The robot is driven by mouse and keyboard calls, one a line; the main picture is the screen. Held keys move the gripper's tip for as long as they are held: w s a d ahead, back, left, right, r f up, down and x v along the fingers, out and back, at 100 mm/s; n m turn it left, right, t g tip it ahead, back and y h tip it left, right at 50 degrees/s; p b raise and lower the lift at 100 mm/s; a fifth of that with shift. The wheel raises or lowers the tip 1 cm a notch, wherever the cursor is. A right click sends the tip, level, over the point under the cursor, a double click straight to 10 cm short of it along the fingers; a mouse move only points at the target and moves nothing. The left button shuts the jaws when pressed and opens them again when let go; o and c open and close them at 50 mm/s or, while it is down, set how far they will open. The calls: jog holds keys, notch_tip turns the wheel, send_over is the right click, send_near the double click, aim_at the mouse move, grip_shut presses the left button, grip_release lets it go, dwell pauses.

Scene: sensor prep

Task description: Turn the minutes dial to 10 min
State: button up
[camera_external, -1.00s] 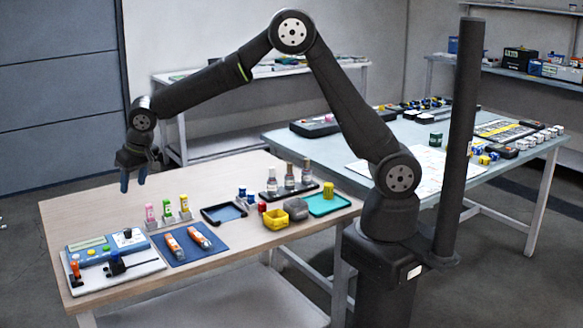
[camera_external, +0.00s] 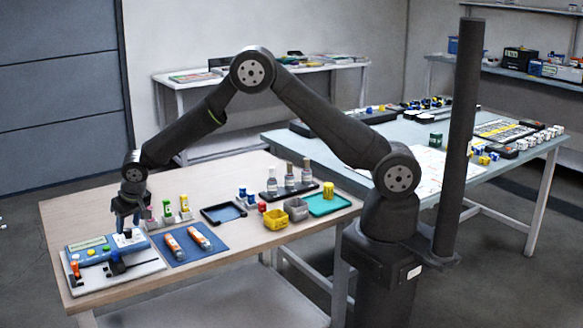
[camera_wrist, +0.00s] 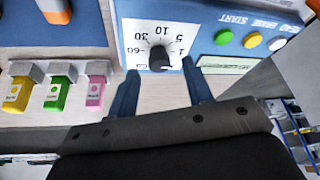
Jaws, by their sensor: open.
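The minutes dial is a black knob (camera_wrist: 160,60) on a white face printed 1, 5, 10, 30 and 60, seen upside down in the wrist view. It sits on the right end of the blue device (camera_external: 97,252). I cannot read for sure which number the knob points at. My gripper (camera_external: 127,235) is open and points down over the dial end of the device. In the wrist view my two blue fingers (camera_wrist: 160,68) lie either side of the knob, with nothing held.
Beside the dial are yellow and green buttons (camera_wrist: 252,39) and a display. Pink, green and yellow vials (camera_external: 168,210) stand in a rack close behind. A blue mat (camera_external: 190,256) with two orange-and-white items lies to the right. A white board (camera_external: 140,270) is in front.

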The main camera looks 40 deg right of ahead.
jog(key=shift+w+f, duration=0.2)
jog(key=shift+f, duration=0.35)
jog(key=c, duration=1)
